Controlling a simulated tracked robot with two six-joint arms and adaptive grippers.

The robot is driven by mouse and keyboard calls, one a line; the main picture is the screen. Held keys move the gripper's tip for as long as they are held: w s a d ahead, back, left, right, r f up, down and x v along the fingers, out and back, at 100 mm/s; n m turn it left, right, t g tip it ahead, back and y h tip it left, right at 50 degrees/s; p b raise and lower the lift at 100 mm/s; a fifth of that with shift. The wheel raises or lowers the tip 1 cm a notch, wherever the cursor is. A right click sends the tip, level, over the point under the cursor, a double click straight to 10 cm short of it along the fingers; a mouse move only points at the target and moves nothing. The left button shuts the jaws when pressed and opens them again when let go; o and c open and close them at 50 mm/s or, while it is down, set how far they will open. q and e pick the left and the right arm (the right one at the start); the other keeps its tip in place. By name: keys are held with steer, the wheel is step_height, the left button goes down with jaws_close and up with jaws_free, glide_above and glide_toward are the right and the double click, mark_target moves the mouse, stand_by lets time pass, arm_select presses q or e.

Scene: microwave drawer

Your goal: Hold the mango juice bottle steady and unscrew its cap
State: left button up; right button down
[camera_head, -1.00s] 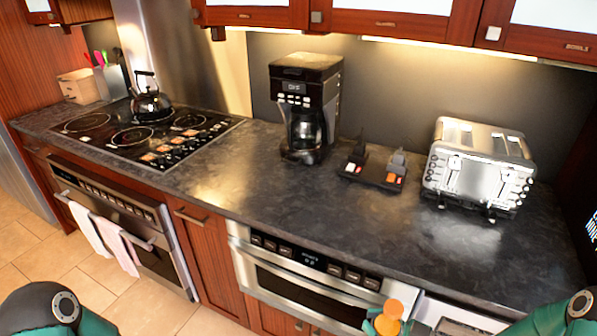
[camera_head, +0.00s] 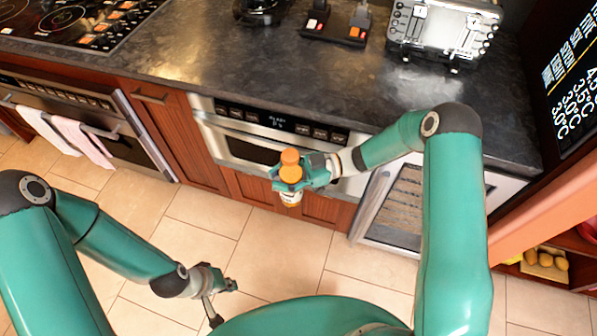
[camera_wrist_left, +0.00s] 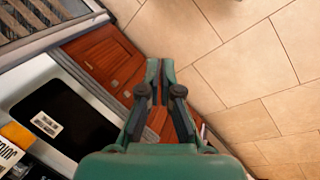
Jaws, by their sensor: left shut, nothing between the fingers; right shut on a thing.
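The mango juice bottle (camera_head: 291,199) is upright in the head view, with an orange cap (camera_head: 290,157) on top. My right gripper (camera_head: 289,184) is shut around the bottle below the cap and holds it in the air in front of the drawer microwave. My left gripper (camera_head: 230,286) is lower and to the left of the bottle, well apart from it. Its fingers are together and empty, as the left wrist view (camera_wrist_left: 160,64) also shows. The bottle is not visible in the left wrist view.
The dark counter (camera_head: 230,60) carries a toaster (camera_head: 440,35) at the back right. Below it are the drawer microwave (camera_head: 260,150) and an open dishwasher-like rack (camera_head: 400,200). An oven with towels (camera_head: 85,140) is at left. The tiled floor (camera_head: 200,215) is clear between the arms.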

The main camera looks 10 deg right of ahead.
arm_select(q)
steer(key=o, duration=0.8)
steer(key=shift+s+m, duration=0.25)
steer(key=shift+m, duration=0.45)
steer(key=shift+o, duration=0.9)
steer(key=s+m, duration=0.1)
steer(key=s+m+g, duration=0.1)
steer(key=m, duration=0.1)
steer(key=shift+s+d+r+g, duration=0.15)
steer(key=shift+g, duration=0.15)
steer(key=w+r+m+g+y, duration=0.15)
steer(key=w+r+m, duration=0.25)
steer(key=w+m, duration=0.55)
steer(key=w+r+m+g+y, duration=0.1)
steer(key=w+r+m+g, duration=0.3)
steer(key=m, duration=1.1)
step_height(320, 180, up, 27)
steer(key=m+t+y, duration=0.2)
steer(key=m+t, duration=0.5)
steer(key=m, duration=0.4)
glide_above(292, 155)
steer(key=shift+w+a+f+g+h, duration=0.1)
steer(key=shift+w+a+g+h, duration=0.1)
steer(key=shift+a+g+h, duration=0.05)
steer(key=shift+s+d, duration=0.15)
steer(key=shift+d, duration=0.05)
steer(key=shift+f, duration=3.95)
